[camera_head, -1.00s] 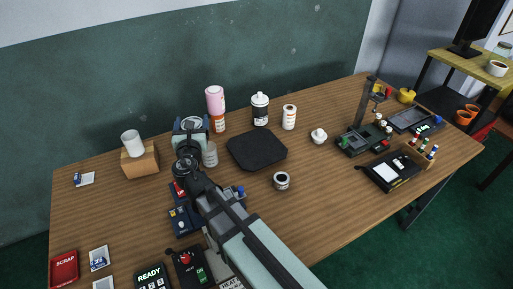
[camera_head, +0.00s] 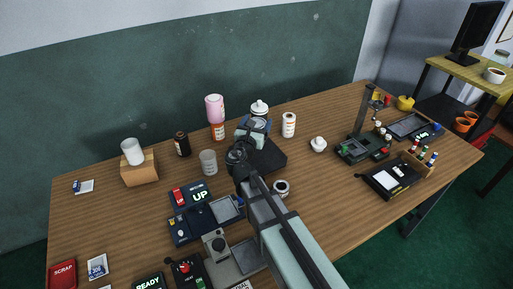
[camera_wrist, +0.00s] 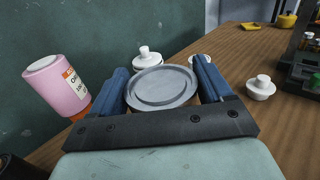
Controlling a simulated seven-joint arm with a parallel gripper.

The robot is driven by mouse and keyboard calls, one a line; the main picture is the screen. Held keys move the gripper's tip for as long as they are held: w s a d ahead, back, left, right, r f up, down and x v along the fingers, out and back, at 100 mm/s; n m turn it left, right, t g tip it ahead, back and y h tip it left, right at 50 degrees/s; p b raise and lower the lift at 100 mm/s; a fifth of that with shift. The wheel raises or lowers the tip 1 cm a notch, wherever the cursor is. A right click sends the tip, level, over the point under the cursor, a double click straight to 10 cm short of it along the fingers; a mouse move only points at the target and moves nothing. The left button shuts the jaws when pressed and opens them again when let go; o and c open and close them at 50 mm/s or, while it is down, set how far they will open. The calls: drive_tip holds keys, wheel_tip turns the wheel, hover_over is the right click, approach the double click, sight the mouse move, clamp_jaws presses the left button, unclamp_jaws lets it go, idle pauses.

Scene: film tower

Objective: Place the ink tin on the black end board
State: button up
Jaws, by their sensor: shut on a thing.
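The ink tin, a round tin with a flat grey ribbed lid (camera_wrist: 162,88), is between the blue fingers of my gripper (camera_wrist: 163,92) in the wrist view. My gripper is shut on it. In the head view my gripper (camera_head: 257,126) is over the back left part of the black end board (camera_head: 271,156), a dark square slab on the wooden table. My gripper and arm hide the tin and part of the board there. I cannot tell how far the tin is above the board. The wrist view shows no clear part of the board.
A white-capped bottle (camera_head: 260,107) stands close behind my gripper, with a white labelled canister (camera_head: 289,125) to its right. A pink-topped bottle (camera_head: 215,108) and clear cup (camera_head: 208,162) stand left. A small open jar (camera_head: 281,187) is in front of the board.

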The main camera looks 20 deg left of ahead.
drive_tip(key=shift+f, duration=4.15)
drive_tip(key=shift+f, duration=0.1)
drive_tip(key=o, duration=1.2)
drive_tip(key=shift+s, duration=0.1)
drive_tip(key=s, duration=0.7)
drive_tip(key=shift+s, duration=0.2)
